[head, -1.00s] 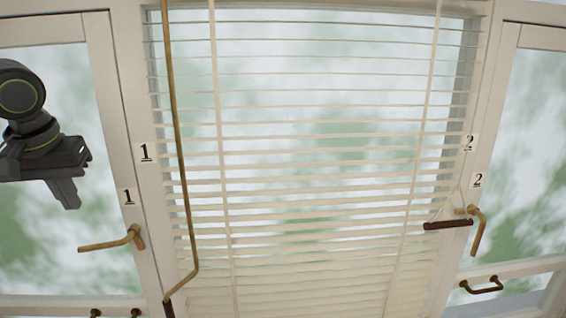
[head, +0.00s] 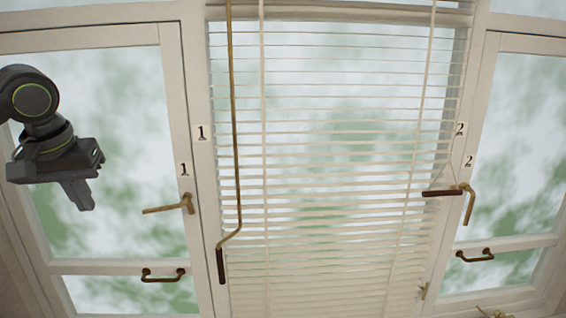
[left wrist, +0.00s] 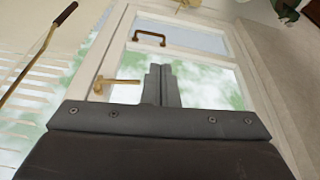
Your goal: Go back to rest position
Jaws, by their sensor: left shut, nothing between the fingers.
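My left gripper (head: 79,196) hangs at the left of the head view, in front of the left window (head: 110,120). Its fingers point down and are shut with nothing between them. In the left wrist view the closed fingers (left wrist: 160,84) show in front of the same window's glass, to the right of a brass handle (left wrist: 112,82). The gripper appears apart from the window and its handle (head: 170,206). My right gripper is in neither view.
Slatted blinds (head: 330,160) cover the middle window, with a crank rod (head: 235,130) hanging at their left. The right window (head: 510,140) has a brass handle (head: 469,203) and a lower pull bar (head: 475,256). Labels 1 and 2 mark the frames.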

